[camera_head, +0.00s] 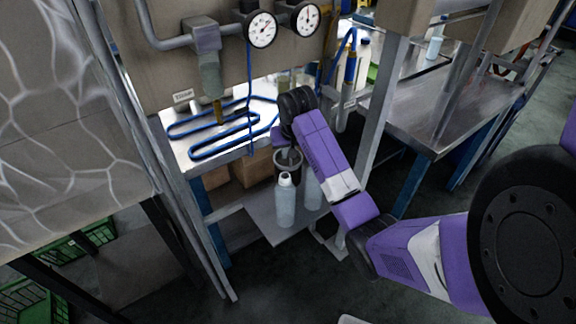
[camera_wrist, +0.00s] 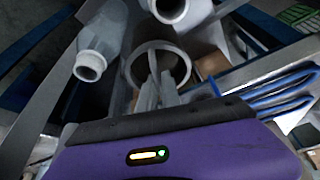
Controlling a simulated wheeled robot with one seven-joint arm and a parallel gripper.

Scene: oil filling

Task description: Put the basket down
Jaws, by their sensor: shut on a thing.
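The basket (camera_wrist: 133,71) looks like a round, open-topped grey container. In the wrist view its rim circles my gripper (camera_wrist: 152,92), whose fingers reach down into the opening and are shut on it. Which part they grip is hard to make out. In the head view the basket (camera_head: 288,157) is a dark-rimmed round shape under the end of my arm, behind the white bottles. It is at the low grey shelf (camera_head: 262,216); I cannot tell whether its base touches the shelf.
A white bottle (camera_head: 286,204) stands on the shelf in front of the basket, another (camera_head: 313,192) to its right. Cardboard boxes (camera_head: 253,166) are behind. Above is a worktop with a blue hose (camera_head: 222,147). Table legs stand either side. Green crates (camera_head: 32,300) are at lower left.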

